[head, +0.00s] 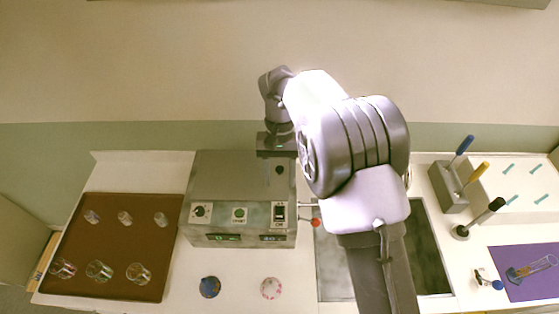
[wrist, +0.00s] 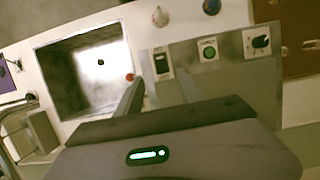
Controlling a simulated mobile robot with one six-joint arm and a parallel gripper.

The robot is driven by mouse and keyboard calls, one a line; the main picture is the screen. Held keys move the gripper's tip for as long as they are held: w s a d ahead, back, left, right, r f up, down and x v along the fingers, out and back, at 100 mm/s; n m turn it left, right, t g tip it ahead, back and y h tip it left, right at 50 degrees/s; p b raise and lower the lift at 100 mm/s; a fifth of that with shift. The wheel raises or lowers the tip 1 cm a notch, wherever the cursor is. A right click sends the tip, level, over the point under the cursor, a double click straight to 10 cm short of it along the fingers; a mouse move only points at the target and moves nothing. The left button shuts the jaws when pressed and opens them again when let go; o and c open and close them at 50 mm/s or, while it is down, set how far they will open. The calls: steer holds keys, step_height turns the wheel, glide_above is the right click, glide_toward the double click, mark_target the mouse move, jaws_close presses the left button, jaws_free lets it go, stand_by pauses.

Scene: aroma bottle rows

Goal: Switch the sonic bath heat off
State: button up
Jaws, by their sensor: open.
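The sonic bath is a grey metal box (head: 240,170) left of centre in the head view. Its sloped front panel carries a black dial (head: 200,211), a green button (head: 240,214) and a black-and-white rocker switch (head: 279,213). In the wrist view the order is reversed, with the rocker switch (wrist: 162,63) left, the green button (wrist: 208,50) in the middle and the dial (wrist: 259,42) right. Which control is the heat, and the rocker's position, I cannot read surely. My gripper (wrist: 158,92) is open and empty over the bath's top, behind the panel.
A red-tipped lever (head: 315,222) sticks out at the bath's right side. A brown tray (head: 112,245) with several glass pieces lies left. A sunken basin (head: 428,245) is right, partly behind my arm. A blue cap (head: 210,287) and a pinkish one (head: 271,288) lie in front.

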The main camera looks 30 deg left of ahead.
steer(key=v, duration=0.5)
steer(key=shift+a+r+p, duration=0.1)
steer(key=shift+r+p, duration=0.2)
steer(key=shift+r, duration=0.05)
steer(key=shift+w, duration=0.1)
